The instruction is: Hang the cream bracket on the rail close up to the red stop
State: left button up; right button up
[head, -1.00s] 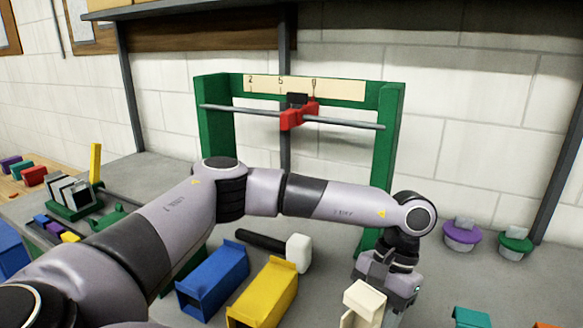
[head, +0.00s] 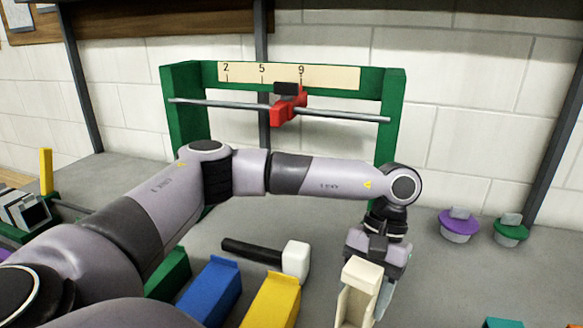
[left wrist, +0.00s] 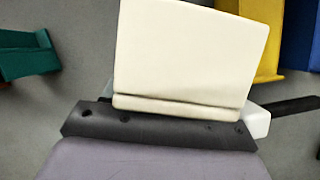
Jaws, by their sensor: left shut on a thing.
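The cream bracket (head: 359,290) is in my left gripper (head: 371,268), low at the right of centre in the head view. It also fills the middle of the left wrist view (left wrist: 190,55). My left gripper is shut on it, with the fingertips mostly hidden. The rail (head: 340,115) is a thin grey bar across a green frame (head: 391,130), behind and above the bracket. The red stop (head: 287,106) sits on the rail near the 9 mark. The bracket is apart from the rail. My right gripper is in neither view.
A scale strip (head: 335,76) tops the frame. A blue bracket (head: 211,289), a yellow bracket (head: 272,300) and a white-headed mallet (head: 295,258) lie left of the cream bracket. Purple (head: 459,224) and green (head: 511,230) lidded pots stand right. Bench between is clear.

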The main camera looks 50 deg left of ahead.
pick_arm(q)
jog(key=s+a+r+m+t+y, duration=0.15)
jog(key=a+r+m+t, duration=0.35)
jog(key=r+m, duration=0.8)
jog(key=s+a+r+m+t+y, duration=0.1)
jog(key=s+a+r+m+t, duration=0.4)
jog(key=m, duration=1.5)
jog(key=w+a+b, duration=0.2)
jog(key=w+a, duration=0.3)
jog(key=w, duration=0.3)
jog(key=w+a+f+g+b, duration=0.1)
jog(key=w+a, duration=0.4)
jog(key=w, duration=0.3)
jog(key=shift+w+a+g+b, duration=0.25)
jog(key=shift+w+g+b, duration=0.05)
jog(key=shift+b, duration=0.05)
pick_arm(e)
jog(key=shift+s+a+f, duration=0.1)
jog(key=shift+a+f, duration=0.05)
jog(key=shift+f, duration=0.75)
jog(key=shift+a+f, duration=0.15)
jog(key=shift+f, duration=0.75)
pick_arm(q)
jog(key=shift+y, duration=0.25)
